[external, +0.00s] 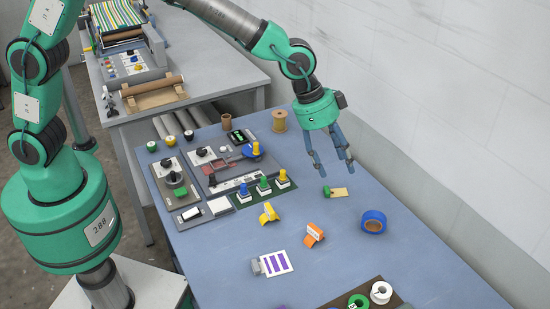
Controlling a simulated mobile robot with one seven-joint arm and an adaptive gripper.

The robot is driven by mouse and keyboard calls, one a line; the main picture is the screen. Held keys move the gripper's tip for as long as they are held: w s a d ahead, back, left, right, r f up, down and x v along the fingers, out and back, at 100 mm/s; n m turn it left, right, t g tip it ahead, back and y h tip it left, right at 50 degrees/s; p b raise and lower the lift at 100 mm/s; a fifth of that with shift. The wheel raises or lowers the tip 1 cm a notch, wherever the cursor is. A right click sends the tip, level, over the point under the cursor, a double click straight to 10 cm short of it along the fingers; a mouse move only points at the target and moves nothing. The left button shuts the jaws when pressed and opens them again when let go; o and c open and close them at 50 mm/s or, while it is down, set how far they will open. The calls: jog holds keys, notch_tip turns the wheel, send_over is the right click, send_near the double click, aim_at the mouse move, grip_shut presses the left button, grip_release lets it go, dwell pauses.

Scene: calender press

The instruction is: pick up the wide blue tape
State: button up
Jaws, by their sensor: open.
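The wide blue tape (374,221) is a thick blue roll lying flat near the right edge of the blue table. My gripper (333,172) hangs above the table, up and to the left of the tape in the external view. Its blue fingers are spread, point down and hold nothing. They are apart from the tape. A small green and tan item (336,192) lies on the table near the fingertips.
An orange item (315,235), a yellow item (269,213) and a purple-striped card (275,263) lie left of the tape. Tape rolls (381,293) sit on a dark tray in front. A control panel (228,166) stands at the left. A pale wall (460,120) rises behind the table's right edge.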

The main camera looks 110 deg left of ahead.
jog(key=p, duration=0.1)
send_near(372, 215)
jog(key=shift+r, duration=0.25)
jog(key=shift+f, duration=0.1)
jog(key=shift+x, duration=4.2)
jog(key=shift+f, duration=0.15)
jog(key=shift+x, duration=2.5)
jog(key=shift+s, duration=0.15)
jog(key=c, duration=1.2)
